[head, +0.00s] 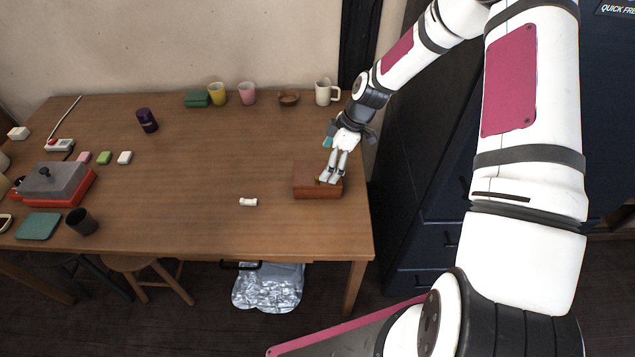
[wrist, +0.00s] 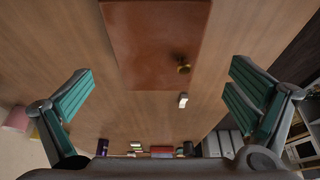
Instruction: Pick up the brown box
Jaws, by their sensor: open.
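The brown box (head: 309,187) sits on the right end of the wooden table in the head view. In the wrist view the brown box (wrist: 155,45) lies ahead at the top, with a small brass knob (wrist: 183,66) on it. My gripper (head: 331,180) is over the box in the head view and hides part of its right side. In the wrist view my gripper (wrist: 160,95) has its green-padded fingers spread wide, with nothing between them. The box's far end is cut off by the wrist picture's edge.
A white cylinder (head: 248,202) lies left of the box. A white mug (head: 323,92), brown bowl (head: 289,98), pink cup (head: 247,93) and yellow cup (head: 217,93) stand along the back. The table between is clear. A dark cabinet (head: 432,190) stands right of the table.

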